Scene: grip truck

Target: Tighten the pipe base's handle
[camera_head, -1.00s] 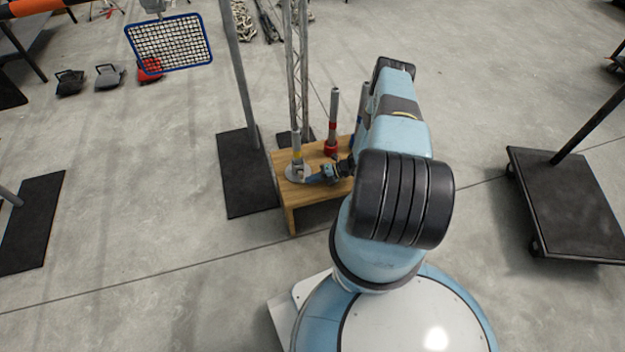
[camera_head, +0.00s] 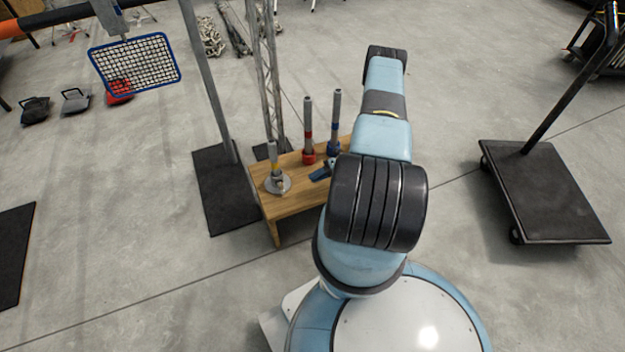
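The pipe base (camera_head: 270,188) is a round grey plate at the left end of a small wooden table (camera_head: 292,199). An upright grey pipe (camera_head: 273,155) with a yellow band stands in it. A small handle-like part (camera_head: 281,187) shows at the base's front right, too small to tell how tight it is. My gripper (camera_head: 318,174), with blue fingers, is just right of the base, low over the table, and appears apart from it. My arm hides part of the gripper and the table's right side. I cannot tell the finger opening.
A red-banded pipe (camera_head: 308,135) and a blue-banded pipe (camera_head: 334,125) stand upright behind my gripper. A post on a black plate (camera_head: 219,195) stands left of the table. A black cart (camera_head: 548,195) is at right. Floor in front of the table is clear.

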